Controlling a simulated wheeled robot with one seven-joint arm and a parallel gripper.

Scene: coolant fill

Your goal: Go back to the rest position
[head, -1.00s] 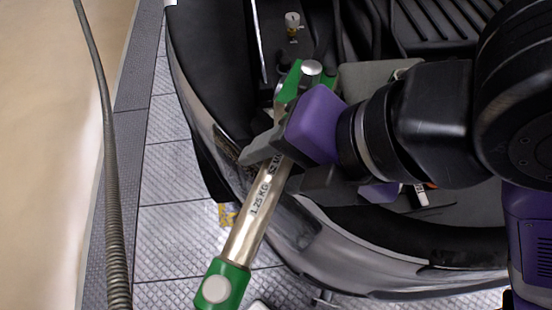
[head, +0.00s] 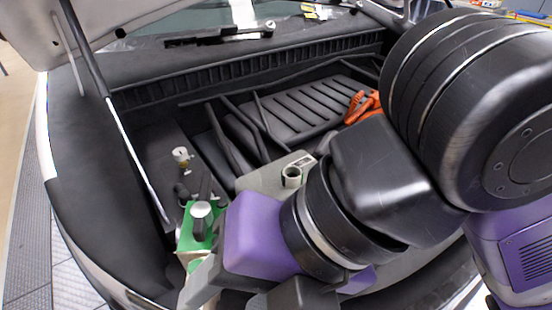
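My gripper (head: 236,297) reaches from the right across the front edge of the car's open front bay. Its two grey fingers stand apart with a dark gap between them. Their tips run into the bottom edge of the picture. A green part with a round silver cap (head: 201,209) shows just beyond the left finger. A pale strip below the green part is partly hidden by that finger. I see nothing clearly held between the fingers. The long silver cylinder is not recognisable now.
The bay has dark ribbed trays (head: 292,110), a small gauge-like fitting (head: 182,156), a grey container with an open round neck (head: 291,177) and orange cables (head: 362,107). A thin prop rod (head: 137,160) stands at the left under the raised hood.

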